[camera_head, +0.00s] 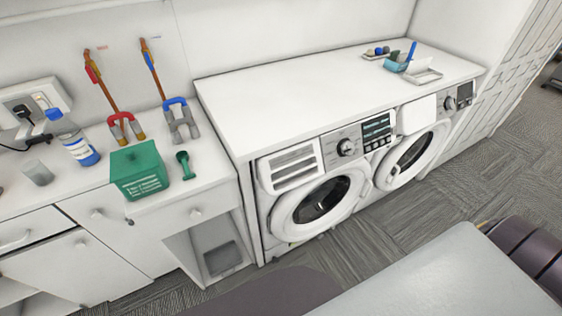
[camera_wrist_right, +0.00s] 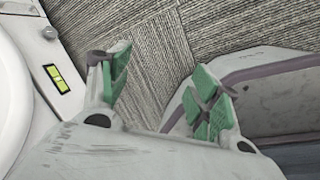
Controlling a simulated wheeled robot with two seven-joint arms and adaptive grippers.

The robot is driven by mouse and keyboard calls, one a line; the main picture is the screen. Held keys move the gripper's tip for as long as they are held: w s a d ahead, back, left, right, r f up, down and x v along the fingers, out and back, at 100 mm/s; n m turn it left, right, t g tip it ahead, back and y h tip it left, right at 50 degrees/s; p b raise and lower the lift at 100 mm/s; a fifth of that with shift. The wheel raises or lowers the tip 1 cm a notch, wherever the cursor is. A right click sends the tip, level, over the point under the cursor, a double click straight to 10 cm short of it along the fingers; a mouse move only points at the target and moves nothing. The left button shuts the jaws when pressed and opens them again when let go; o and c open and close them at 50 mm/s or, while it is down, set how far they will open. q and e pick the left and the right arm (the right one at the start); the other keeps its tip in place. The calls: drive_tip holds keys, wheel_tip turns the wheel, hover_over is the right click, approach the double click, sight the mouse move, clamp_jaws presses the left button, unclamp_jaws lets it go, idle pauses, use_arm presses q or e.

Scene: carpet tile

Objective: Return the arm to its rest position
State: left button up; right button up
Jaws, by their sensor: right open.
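My right gripper (camera_wrist_right: 163,95) shows in the right wrist view with its two green-padded fingers spread apart. It is open and nothing is between the fingers. Grey carpet lies behind it. The white front of a machine is at the left edge of that view. A grey and purple body, which I cannot name for sure, is at the right. Neither gripper shows in the head view, and my left gripper is not seen.
Two washing machines (camera_head: 318,205) stand under a white counter (camera_head: 300,90). A green box (camera_head: 139,170), a bottle (camera_head: 75,139) and a grey cup (camera_head: 38,173) stand on the left cabinet. A teal holder (camera_head: 397,63) is on the counter's far end. Carpet (camera_head: 440,195) in front is clear.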

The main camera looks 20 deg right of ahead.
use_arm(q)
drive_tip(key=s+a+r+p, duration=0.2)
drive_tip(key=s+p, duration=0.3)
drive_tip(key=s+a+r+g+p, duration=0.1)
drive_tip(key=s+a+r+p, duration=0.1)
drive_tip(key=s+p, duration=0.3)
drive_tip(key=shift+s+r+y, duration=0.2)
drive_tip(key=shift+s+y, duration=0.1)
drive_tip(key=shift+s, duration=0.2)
use_arm(e)
drive_tip(key=s+a+r+m+y, duration=0.2)
drive_tip(key=s+a+r+m, duration=0.5)
drive_tip(key=r+m, duration=0.1)
drive_tip(key=shift+r+g+y, duration=0.3)
drive_tip(key=shift+r+g, duration=0.1)
drive_tip(key=shift+r, duration=0.15)
